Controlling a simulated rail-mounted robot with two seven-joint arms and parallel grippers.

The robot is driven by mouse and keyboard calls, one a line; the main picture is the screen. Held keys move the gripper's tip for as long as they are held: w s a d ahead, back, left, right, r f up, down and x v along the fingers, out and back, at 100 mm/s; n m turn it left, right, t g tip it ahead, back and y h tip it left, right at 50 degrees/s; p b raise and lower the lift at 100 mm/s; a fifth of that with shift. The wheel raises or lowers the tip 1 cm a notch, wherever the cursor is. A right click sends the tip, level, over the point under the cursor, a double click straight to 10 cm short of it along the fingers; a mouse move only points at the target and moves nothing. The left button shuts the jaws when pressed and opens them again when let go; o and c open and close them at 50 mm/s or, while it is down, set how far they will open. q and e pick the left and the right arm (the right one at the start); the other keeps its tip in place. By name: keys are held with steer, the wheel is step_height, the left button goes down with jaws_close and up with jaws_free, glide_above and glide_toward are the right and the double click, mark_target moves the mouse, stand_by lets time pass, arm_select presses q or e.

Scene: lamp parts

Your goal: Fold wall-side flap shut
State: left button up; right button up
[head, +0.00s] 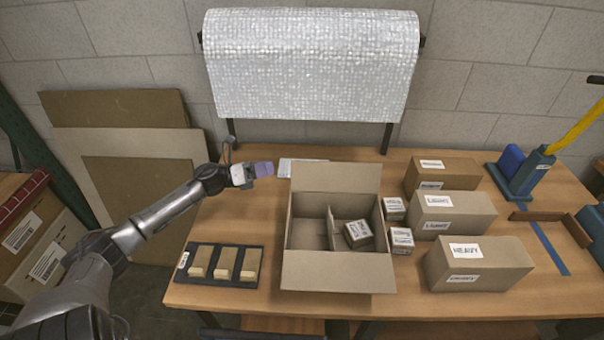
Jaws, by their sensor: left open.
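An open cardboard carton (287,232) stands in the middle of the table. Its wall-side flap (336,178) stands up at the back edge, and its near flap (338,273) hangs outward at the front. A divider splits the inside; a small labelled box (358,233) sits tilted in the right compartment, and the left compartment looks empty. My left gripper (265,170) is open and empty, just left of the wall-side flap and apart from it. My right gripper is not in view.
A black tray with several tan blocks (226,264) lies left of the carton. Two small labelled boxes (400,240) stand close on its right, with larger cartons (478,263) beyond. A bubble-wrap roll (312,65) hangs behind. A tape dispenser (525,172) stands back right.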

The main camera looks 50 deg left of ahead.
mark_target(300, 163)
arm_select(q)
steer(key=s+a+r+m+g+h+b, duration=0.1)
steer(key=s+a+m+g+h+b, duration=0.2)
steer(key=m, duration=0.4)
steer(key=shift+g+h, duration=0.3)
steer(key=shift+h, duration=0.1)
steer(key=x, duration=0.8)
steer(key=a+x, duration=0.1)
steer(key=x, duration=0.3)
steer(key=shift+w+d+p, duration=0.3)
steer(key=shift+w, duration=0.35)
steer(key=shift+w+d, duration=0.4)
steer(key=shift+w, duration=0.05)
jaws_close()
